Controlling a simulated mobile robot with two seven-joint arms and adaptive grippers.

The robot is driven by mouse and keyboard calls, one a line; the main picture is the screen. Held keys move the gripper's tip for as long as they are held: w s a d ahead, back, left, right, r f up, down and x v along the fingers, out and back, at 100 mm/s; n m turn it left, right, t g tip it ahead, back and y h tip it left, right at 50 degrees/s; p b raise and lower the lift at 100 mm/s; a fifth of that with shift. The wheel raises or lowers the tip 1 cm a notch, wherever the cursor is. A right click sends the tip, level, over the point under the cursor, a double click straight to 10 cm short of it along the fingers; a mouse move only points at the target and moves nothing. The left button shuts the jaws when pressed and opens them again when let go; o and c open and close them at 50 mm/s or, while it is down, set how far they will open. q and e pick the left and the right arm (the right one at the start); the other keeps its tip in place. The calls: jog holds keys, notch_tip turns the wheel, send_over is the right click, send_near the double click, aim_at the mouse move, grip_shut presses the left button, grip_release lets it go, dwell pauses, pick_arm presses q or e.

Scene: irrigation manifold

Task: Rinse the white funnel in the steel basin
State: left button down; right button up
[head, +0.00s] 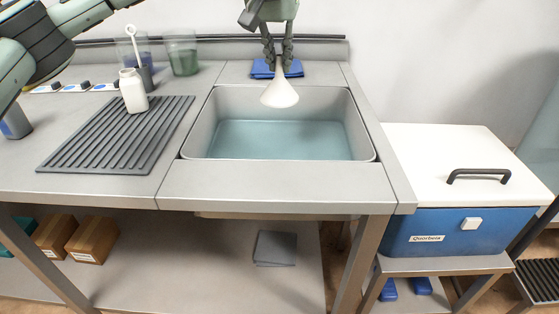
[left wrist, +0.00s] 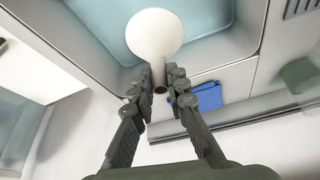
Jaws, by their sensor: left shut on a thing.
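My left gripper (head: 277,50) is shut on the white funnel (head: 280,93) by its narrow stem. The funnel's wide mouth points down over the back part of the steel basin (head: 197,132), apart from the water (head: 290,139). In the left wrist view the funnel (left wrist: 154,36) sits between the fingertips (left wrist: 161,85), its bowl toward the basin. The basin holds a layer of bluish water. My right gripper is not in view.
A grey ribbed drain mat (head: 118,135) lies left of the basin, with a white bottle (head: 132,91) at its back edge. Clear beakers (head: 183,56) stand behind. A folded blue cloth (head: 262,70) lies behind the basin. A blue-and-white cool box (head: 455,235) stands to the right.

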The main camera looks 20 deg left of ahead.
pick_arm(q)
jog(key=shift+r, duration=0.15)
notch_tip(320, 180, up, 2)
jog(key=shift+r+p, duration=0.15)
jog(key=shift+p, duration=0.55)
jog(key=shift+r, duration=0.75)
jog(key=shift+r, duration=3)
